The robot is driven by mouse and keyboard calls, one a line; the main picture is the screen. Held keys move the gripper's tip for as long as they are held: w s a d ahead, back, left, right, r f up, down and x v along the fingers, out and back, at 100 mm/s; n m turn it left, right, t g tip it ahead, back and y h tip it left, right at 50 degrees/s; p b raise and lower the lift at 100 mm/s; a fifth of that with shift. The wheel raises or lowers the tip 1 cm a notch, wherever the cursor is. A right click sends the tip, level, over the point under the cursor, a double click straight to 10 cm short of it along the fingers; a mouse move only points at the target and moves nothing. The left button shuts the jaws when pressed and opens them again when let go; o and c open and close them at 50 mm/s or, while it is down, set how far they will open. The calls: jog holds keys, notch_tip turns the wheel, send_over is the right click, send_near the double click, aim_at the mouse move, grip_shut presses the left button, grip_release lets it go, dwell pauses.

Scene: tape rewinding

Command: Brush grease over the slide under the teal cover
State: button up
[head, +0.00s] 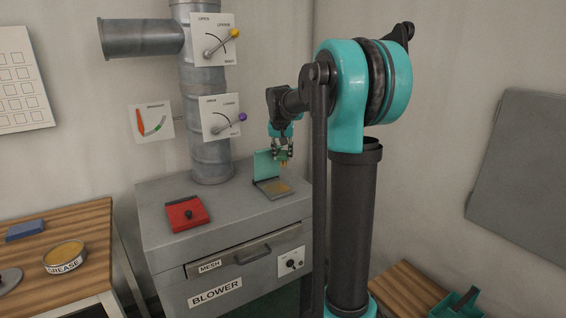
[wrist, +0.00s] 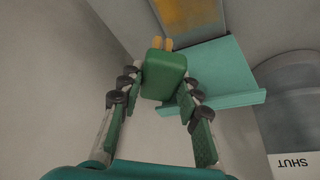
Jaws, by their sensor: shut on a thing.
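My gripper (head: 283,153) is above the blower's top, its fingers closed on a brush with a green handle (wrist: 163,76). The brush's yellow-orange bristles (wrist: 161,44) point away from my gripper; in the head view they show below the fingers, above the slide. The teal cover (head: 264,165) stands open, tilted up at the back of the slide (head: 264,187). It also shows in the wrist view (wrist: 215,75), to the right of the brush. The slide carries a yellow-orange smear, which shows at the top of the wrist view. I cannot tell whether the bristles touch it.
The grey blower cabinet (head: 160,230) carries a red block with a black knob (head: 187,213), left of the slide. A duct (head: 205,155) with lever plates rises behind. An open grease tin (head: 66,256) and a blue block (head: 25,230) stand on the wooden table at left.

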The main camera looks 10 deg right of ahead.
jog(key=s+a, duration=0.6)
jog(key=a, duration=0.1)
jog(key=shift+w+a+f, duration=0.1)
jog(key=shift+f, duration=1.6)
jog(key=shift+w+a+f, duration=0.1)
jog(key=shift+f, duration=1.6)
jog(key=shift+f, duration=1.05)
jog(key=shift+d, duration=0.1)
